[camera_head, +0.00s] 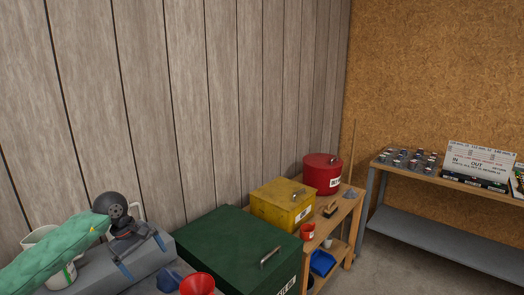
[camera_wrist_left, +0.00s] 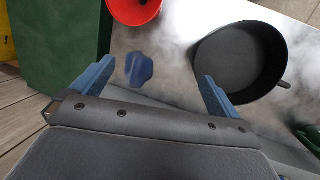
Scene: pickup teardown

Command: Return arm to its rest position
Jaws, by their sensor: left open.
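My left arm, in a green sleeve, comes in from the left in the head view. Its gripper (camera_head: 143,257) is over the grey bench top (camera_head: 75,281), jaws apart. In the left wrist view the blue fingertips of this gripper (camera_wrist_left: 155,88) stand wide apart with nothing held between them. A small blue object (camera_wrist_left: 138,68) lies on the bench beyond the fingers; it also shows in the head view (camera_head: 168,281). My right arm and gripper are not in view.
A red funnel-like item (camera_head: 198,284) and a dark green box (camera_head: 235,248) stand right of the gripper. A black round pan (camera_wrist_left: 240,60) is on the bench. A yellow box (camera_head: 283,204) and red can (camera_head: 322,174) stand farther along the plank wall.

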